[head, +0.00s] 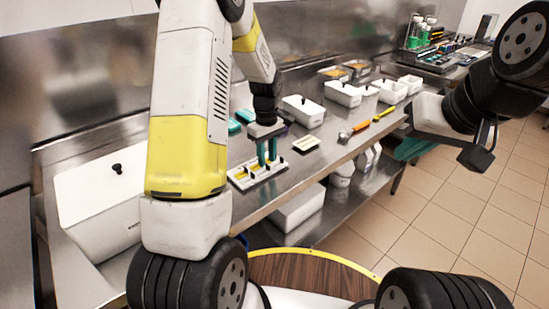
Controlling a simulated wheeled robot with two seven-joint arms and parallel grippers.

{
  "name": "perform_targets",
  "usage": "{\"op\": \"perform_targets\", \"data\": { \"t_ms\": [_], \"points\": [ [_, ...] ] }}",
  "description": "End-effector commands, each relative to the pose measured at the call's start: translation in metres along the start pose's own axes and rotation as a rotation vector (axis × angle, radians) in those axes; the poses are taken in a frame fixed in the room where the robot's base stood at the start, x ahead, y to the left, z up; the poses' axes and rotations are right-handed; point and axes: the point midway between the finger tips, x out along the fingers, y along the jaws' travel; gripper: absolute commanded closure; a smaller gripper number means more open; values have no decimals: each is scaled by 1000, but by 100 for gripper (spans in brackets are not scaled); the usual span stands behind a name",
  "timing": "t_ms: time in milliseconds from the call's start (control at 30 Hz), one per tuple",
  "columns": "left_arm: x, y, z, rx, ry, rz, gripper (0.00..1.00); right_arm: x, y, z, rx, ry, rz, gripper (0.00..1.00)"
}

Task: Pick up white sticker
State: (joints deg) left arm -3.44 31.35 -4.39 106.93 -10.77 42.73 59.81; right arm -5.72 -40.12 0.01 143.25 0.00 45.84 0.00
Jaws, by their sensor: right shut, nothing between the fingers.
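My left gripper (267,152) points down over a small pale holder (240,184) on the steel counter. Its two teal fingers stand a little apart, and I see nothing clear between them. The holder has yellow and white strips and several small dark knobs. I cannot tell which piece is the white sticker; it may be in this holder, partly hidden by the fingers. A small white plate (306,143) with dark marks lies to the right of the holder. My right gripper (476,158) hangs over the floor at the right, away from the counter, its fingers not clearly shown.
A large white lidded container (100,205) stands in the left basin. White lidded tubs (303,110) line the counter's back. A scoop (346,136) and an orange-yellow tool (383,114) lie near the front edge. The tiled floor (430,220) is clear.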

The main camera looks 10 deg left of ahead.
Motion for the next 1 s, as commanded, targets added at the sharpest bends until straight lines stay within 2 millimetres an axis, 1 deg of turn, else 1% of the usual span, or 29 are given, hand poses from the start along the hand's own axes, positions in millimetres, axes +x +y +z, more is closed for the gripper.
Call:
{"op": "perform_targets", "data": {
  "t_ms": [33,133,400,433,500,567,1000],
  "points": [
    [8,-1,0,0,-2,-3,71,0,0,0,0,0,0,100],
    [18,0,1,0,-2,-1,71,0,0,0,0,0,0,100],
    [20,0,1,1,0,1,71,0,0,0,0,0,0,100],
    [20,0,1,1,0,1,75,0,0,0,0,0,0,100],
    [20,0,0,1,0,1,89,0,0,0,0,0,0,100],
    [20,0,0,1,0,1,100,0,0,0,0,0,0,100],
    [20,0,0,1,0,1,100,0,0,0,0,0,0,100]
  ]
}}
